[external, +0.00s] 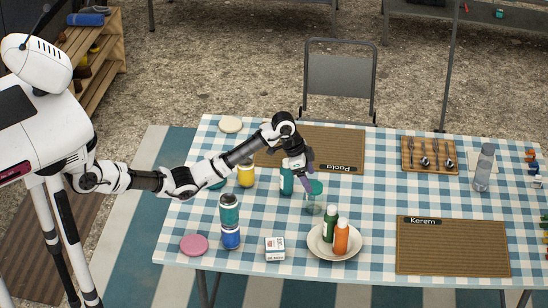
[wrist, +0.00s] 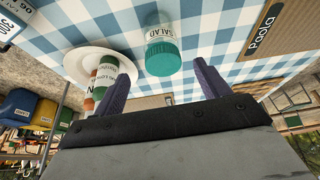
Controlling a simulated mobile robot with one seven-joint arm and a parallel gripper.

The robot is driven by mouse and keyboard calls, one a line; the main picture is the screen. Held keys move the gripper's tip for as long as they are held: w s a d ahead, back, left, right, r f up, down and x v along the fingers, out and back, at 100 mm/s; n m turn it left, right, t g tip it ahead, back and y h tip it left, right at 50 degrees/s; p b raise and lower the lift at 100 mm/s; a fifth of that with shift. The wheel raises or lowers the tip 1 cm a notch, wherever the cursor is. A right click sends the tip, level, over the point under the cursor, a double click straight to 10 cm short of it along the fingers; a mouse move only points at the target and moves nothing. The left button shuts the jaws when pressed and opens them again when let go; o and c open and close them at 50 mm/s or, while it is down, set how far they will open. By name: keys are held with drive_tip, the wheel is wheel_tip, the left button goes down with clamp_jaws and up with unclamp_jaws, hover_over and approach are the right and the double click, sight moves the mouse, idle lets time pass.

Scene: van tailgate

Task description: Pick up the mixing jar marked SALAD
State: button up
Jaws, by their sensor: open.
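In the external view the jar (external: 314,203) stands on the checked tablecloth, behind the white plate. My gripper (external: 306,171) is above the table close to the jar. In the wrist view the gripper's (wrist: 160,78) purple fingers are apart, with the jar ahead of the gap between them. Nothing is held.
The plate (external: 313,248) holds a green and an orange bottle. A teal-and-white container (external: 286,181) stands just left of the jar. Woven placemats (external: 452,248) lie flat.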

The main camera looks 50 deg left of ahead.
sight(314, 186)
drive_tip(key=shift+p+x, duration=1.15)
drive_tip(key=shift+x, duration=2.85)
drive_tip(key=shift+w+a, duration=0.15)
drive_tip(key=c, duration=1.1)
